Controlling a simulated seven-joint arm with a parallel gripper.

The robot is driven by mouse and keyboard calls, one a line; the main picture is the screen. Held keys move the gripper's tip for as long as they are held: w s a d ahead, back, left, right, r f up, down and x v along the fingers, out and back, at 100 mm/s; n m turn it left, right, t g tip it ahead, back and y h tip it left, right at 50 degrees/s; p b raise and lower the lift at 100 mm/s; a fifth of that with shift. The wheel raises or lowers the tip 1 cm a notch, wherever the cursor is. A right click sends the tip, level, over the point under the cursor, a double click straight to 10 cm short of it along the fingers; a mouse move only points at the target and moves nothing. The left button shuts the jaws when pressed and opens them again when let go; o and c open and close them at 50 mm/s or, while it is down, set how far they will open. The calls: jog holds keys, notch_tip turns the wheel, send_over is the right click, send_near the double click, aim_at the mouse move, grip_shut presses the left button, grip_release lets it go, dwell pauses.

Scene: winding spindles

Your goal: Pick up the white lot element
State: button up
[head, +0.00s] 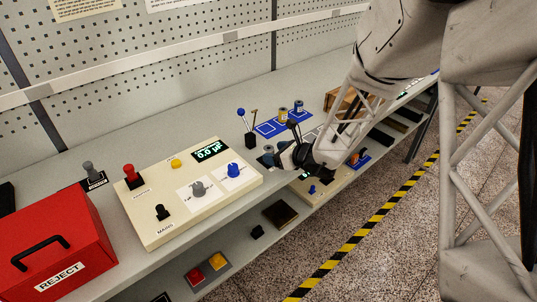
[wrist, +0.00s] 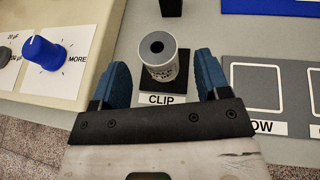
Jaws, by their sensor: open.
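A white cylinder with a grey top and dark print (wrist: 158,66) stands upright on a black pad (wrist: 180,88) labelled CLIP in the wrist view. I cannot read all its print. My gripper (wrist: 162,76) is open, with one blue finger on each side of the cylinder and visible gaps to it. Two more cylinders, one tan (head: 283,114) and one blue (head: 298,106), stand farther back by blue marked squares.
A cream control box (head: 190,195) with knobs and a 0.0 µF display stands left of my gripper. A red REJECT box (head: 55,245) is at far left. A grey panel with white outlined squares (wrist: 270,120) lies right of the cylinder. A small lever stand (head: 250,140) is behind.

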aim_at(268, 148)
jog(key=shift+x, duration=1.7)
jog(key=c, duration=1.1)
jog(key=shift+r, duration=0.2)
jog(key=shift+r, duration=1.65)
jog(key=s+d, duration=0.2)
jog(key=s, duration=0.5)
jog(key=s+d+r, duration=0.1)
jog(key=s+d, duration=0.2)
jog(key=s, duration=0.5)
jog(key=shift+r, duration=0.2)
jog(key=shift+d, duration=0.1)
